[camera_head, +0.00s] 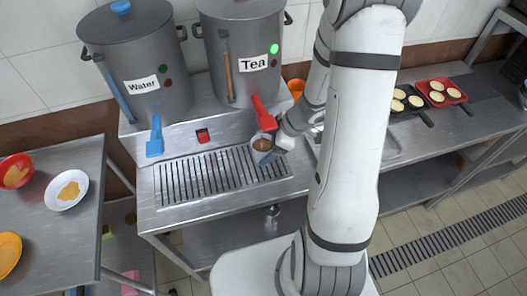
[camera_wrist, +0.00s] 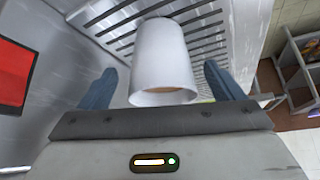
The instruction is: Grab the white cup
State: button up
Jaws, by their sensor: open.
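The white cup (camera_wrist: 160,52) stands between the two blue fingers of my gripper (camera_wrist: 161,84) in the wrist view, with a visible gap on each side. In the head view the cup (camera_head: 261,146) is at the right end of the drip grate, below the red tap of the Tea pot, and brown liquid shows in it. My gripper (camera_head: 265,153) is open around the cup there. My wrist hides part of the cup's right side.
The Tea pot (camera_head: 245,50) with its red tap (camera_head: 263,112) and the Water pot (camera_head: 138,60) with its blue tap (camera_head: 155,138) stand behind the drip grate (camera_head: 210,174). A red tray (camera_head: 441,92) is at the right. Plates, including a white one (camera_head: 66,190), are on the left table.

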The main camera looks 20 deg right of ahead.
jog(key=x, duration=0.3)
jog(key=shift+b, duration=0.3)
jog(key=shift+r, duration=0.1)
jog(key=shift+s, duration=0.1)
jog(key=shift+c, duration=0.4)
jog(key=c, duration=1.2)
jog(key=shift+r, duration=0.1)
